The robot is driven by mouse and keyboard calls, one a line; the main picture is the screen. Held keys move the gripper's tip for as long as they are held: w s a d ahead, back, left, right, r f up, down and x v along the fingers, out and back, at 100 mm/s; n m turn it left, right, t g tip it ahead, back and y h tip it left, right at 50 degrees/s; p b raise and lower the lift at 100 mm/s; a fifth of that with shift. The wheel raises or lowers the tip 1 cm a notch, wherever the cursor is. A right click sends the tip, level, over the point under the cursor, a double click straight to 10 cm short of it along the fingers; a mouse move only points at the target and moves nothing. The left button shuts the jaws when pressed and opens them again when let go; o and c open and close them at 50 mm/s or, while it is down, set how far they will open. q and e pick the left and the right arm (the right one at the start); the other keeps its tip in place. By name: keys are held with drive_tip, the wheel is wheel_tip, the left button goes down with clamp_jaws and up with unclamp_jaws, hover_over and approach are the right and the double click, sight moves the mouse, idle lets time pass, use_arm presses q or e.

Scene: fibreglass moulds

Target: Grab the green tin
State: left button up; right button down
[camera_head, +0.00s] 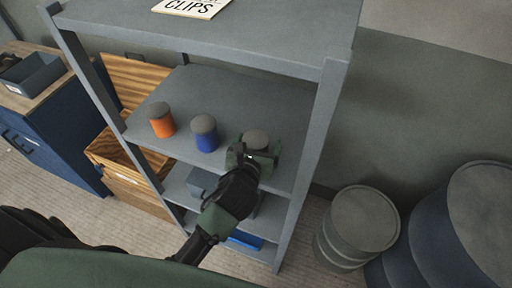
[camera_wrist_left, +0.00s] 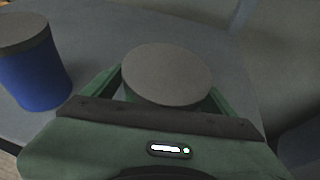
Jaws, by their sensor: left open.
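The green tin, with a grey lid (camera_head: 257,138), stands at the right of the shelf's upper board. It is mostly hidden behind my left gripper (camera_head: 253,157) in the head view. In the left wrist view its round lid (camera_wrist_left: 166,73) fills the middle, with a little of the dark green side below. My left gripper (camera_wrist_left: 165,90) is open, with one finger on each side of the tin. I cannot tell whether the fingers touch it. My right gripper is not in view.
A blue tin (camera_head: 205,134) stands just left of the green one, and an orange tin (camera_head: 161,120) farther left. The grey shelf's right post (camera_head: 312,130) is close on the right. Wooden crates (camera_head: 115,160) stand left, drums (camera_head: 362,222) right.

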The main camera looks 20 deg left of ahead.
use_arm(q)
drive_tip(key=shift+s, duration=0.15)
drive_tip(key=c, duration=1.6)
drive_tip(key=shift+r, duration=0.1)
drive_tip(key=shift+c, duration=0.5)
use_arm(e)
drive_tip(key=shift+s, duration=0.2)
